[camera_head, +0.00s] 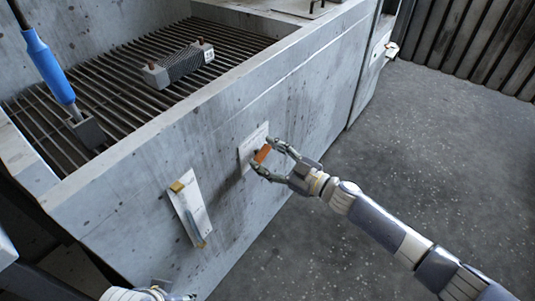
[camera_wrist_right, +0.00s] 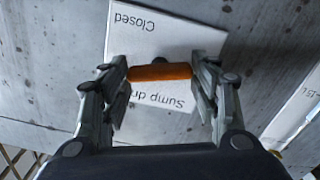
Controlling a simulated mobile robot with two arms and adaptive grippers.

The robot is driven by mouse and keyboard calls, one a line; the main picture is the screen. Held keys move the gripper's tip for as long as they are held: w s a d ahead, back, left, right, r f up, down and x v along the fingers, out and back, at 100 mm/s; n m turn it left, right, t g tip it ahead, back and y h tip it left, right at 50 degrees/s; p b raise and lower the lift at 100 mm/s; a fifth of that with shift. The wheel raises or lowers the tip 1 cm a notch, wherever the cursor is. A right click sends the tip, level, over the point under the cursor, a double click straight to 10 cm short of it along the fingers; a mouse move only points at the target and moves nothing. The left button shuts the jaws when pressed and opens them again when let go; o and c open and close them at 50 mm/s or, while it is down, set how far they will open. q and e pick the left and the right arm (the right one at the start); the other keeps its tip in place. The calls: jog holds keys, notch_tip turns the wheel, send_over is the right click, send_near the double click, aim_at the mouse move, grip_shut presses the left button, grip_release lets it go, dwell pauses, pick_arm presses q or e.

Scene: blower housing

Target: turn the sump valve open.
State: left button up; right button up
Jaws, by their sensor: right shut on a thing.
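The sump valve's orange handle (camera_head: 262,153) sits in front of a white label plate (camera_head: 247,146) on the side wall of the grey housing. My right gripper (camera_head: 264,158) is shut on the handle, one finger at each end. In the right wrist view the handle (camera_wrist_right: 160,72) lies level between the fingers. The plate (camera_wrist_right: 150,35) behind it reads "Closed" and "Sump dr…", upside down; the rest is hidden. Only a small part of my left arm and gripper (camera_head: 165,295) shows at the bottom edge of the head view.
A second white plate (camera_head: 191,212) with a sight tube is on the same wall, left of the valve. A blue-handled tool (camera_head: 50,70) and a dark finned block (camera_head: 180,66) rest on the grate (camera_head: 115,85) above. The floor (camera_head: 440,150) at the right is clear.

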jog(key=shift+n, duration=1.5)
jog(key=shift+s+n, duration=0.1)
jog(key=shift+n, duration=0.8)
jog(key=n, duration=0.2)
jog(key=shift+a+n, duration=0.1)
jog(key=shift+n, duration=0.2)
jog(key=n, duration=0.2)
jog(key=shift+f+n, duration=0.15)
jog(key=shift+n, duration=0.25)
jog(key=n+b, duration=0.1)
jog(key=n, duration=0.1)
jog(key=shift+s+f+n, duration=0.1)
jog(key=shift+n, duration=0.3)
pick_arm(q)
jog(key=shift+f, duration=0.6)
pick_arm(e)
jog(key=shift+n, duration=0.6)
